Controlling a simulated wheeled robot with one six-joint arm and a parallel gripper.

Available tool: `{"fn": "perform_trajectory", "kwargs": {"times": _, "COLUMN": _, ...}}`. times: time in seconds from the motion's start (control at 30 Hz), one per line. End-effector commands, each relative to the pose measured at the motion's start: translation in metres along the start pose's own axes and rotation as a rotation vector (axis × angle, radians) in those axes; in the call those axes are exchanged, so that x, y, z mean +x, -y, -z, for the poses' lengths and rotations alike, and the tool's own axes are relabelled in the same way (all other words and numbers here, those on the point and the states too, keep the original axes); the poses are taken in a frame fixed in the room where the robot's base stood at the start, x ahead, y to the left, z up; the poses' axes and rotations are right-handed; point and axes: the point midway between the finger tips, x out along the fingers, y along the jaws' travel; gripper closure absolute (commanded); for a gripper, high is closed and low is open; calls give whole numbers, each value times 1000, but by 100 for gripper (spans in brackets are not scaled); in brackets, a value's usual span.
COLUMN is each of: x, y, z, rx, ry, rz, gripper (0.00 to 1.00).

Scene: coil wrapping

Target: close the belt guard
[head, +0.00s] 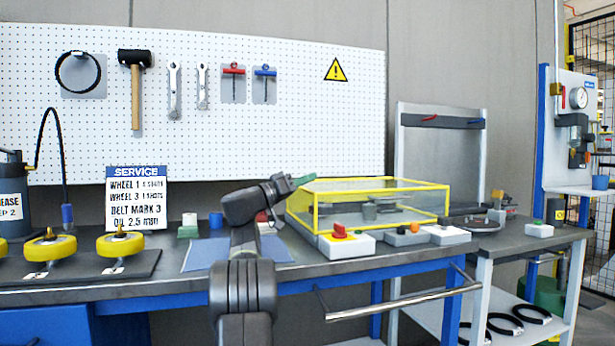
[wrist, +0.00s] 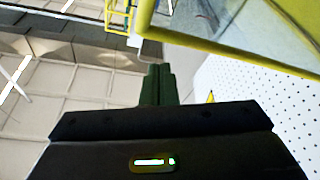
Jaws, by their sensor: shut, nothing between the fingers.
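The belt guard (head: 385,190) is a clear box with a yellow frame, standing over a grey mechanism on the bench. Its top looks about level; I cannot tell whether its lower edge is fully seated. My gripper (head: 304,181) is at the guard's upper left corner, with its dark green fingers shut and empty. In the wrist view the shut fingers (wrist: 158,82) point toward a yellow frame bar of the guard (wrist: 230,52), which crosses the upper right with a clear panel behind it. I cannot tell whether they touch it.
A red-knobbed switch box (head: 342,243) and other small control boxes stand before the guard. A steel rail (head: 395,304) runs along the bench front.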

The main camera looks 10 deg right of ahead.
Motion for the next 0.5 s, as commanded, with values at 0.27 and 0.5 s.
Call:
{"fn": "perform_trajectory", "kwargs": {"times": 0.27, "x": 0, "y": 1, "z": 0, "rx": 2, "ry": 0, "rz": -1, "gripper": 100}}
{"fn": "perform_trajectory", "kwargs": {"times": 0.5, "x": -3, "y": 1, "z": 0, "rx": 2, "ry": 0, "rz": 0, "gripper": 100}}
